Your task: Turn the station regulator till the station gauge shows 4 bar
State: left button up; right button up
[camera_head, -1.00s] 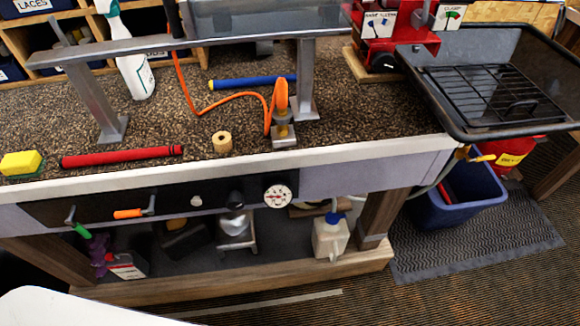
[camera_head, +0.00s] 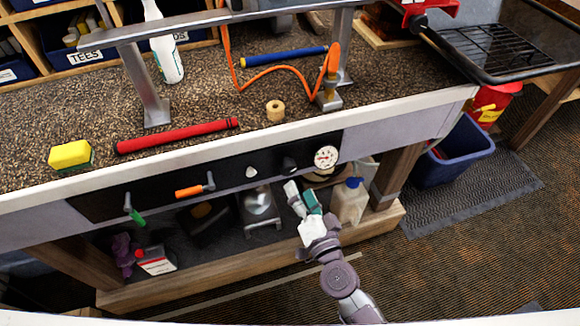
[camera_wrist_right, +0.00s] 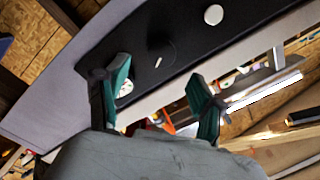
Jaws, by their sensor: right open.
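The station gauge (camera_head: 326,158) is a round white dial on the right part of the dark panel under the bench edge. Its reading is too small to make out. The black regulator knob (camera_head: 289,164) is just left of it. My right gripper (camera_head: 301,196) is open and empty, below the knob and apart from it. In the right wrist view the green-padded fingers (camera_wrist_right: 158,75) are spread. The black knob (camera_wrist_right: 160,45) lies beyond the gap between them, and the gauge (camera_wrist_right: 125,88) is partly hidden by the left finger. My left gripper is not in view.
The dark panel (camera_head: 100,207) also carries a white knob (camera_head: 251,172), an orange-handled lever (camera_head: 189,191) and a green-handled lever (camera_head: 136,216). A jug (camera_head: 349,203) stands on the shelf near my gripper. A blue bin (camera_head: 452,160) is at right.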

aim_at(290, 172)
jog(key=x, duration=0.7)
jog(key=shift+w+a, duration=0.2)
jog(key=shift+w, duration=0.05)
jog(key=c, duration=1.1)
